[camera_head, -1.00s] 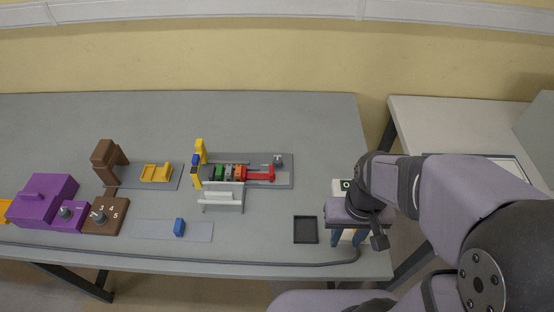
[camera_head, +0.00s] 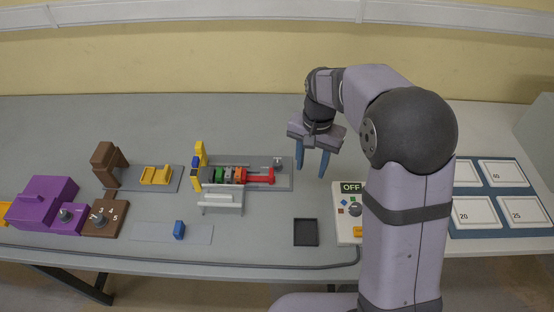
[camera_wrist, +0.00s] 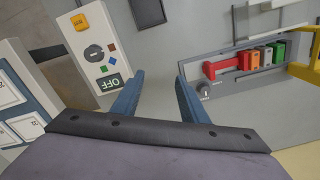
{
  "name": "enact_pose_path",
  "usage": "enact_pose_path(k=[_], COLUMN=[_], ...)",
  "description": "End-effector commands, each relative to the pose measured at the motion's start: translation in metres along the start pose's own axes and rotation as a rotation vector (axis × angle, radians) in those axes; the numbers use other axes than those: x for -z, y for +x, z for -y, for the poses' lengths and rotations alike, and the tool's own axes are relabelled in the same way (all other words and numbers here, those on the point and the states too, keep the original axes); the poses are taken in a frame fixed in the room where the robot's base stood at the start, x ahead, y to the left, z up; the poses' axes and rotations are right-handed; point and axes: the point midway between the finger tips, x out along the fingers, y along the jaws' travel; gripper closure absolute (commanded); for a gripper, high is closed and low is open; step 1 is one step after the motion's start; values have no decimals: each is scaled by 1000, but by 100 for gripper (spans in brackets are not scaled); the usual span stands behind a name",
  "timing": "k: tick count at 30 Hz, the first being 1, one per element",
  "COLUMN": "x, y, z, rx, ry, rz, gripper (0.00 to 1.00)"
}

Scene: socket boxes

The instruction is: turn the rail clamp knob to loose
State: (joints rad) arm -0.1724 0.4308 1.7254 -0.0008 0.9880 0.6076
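The rail clamp knob (camera_head: 278,161) is a small grey knob at the right end of the grey rail plate (camera_head: 284,184). In the wrist view the knob (camera_wrist: 204,91) is just right of the right fingertip and apart from it. A row of coloured blocks (camera_head: 228,173) and a red piece (camera_head: 262,174) sit on the rail. My gripper (camera_head: 311,172) is open and empty, fingers pointing down, to the right of the rail plate. In the wrist view, both blue fingers of my gripper (camera_wrist: 160,77) are apart with nothing between them.
A white control panel with an OFF display (camera_head: 351,187) stands front right, beside a black tray (camera_head: 305,240). A white stand (camera_head: 222,208) is in front of the rail and a yellow bracket (camera_head: 200,149) at its left. Table between tray and rail plate is clear.

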Motion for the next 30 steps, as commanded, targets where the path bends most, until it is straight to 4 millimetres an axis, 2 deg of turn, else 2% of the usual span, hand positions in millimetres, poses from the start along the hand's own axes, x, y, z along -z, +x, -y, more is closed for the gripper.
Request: enact_pose_path(k=[1, 6, 12, 18, 25, 30], x=[10, 35, 48, 51, 51, 51], y=[4, 14, 27, 32, 35, 46], z=[18, 68, 108, 125, 127, 126], rx=[-1, -1, 0, 1, 1, 0], ry=[34, 169, 289, 344, 352, 351], rz=[1, 1, 0, -1, 0, 1], gripper=[60, 60, 60, 60, 60, 60])
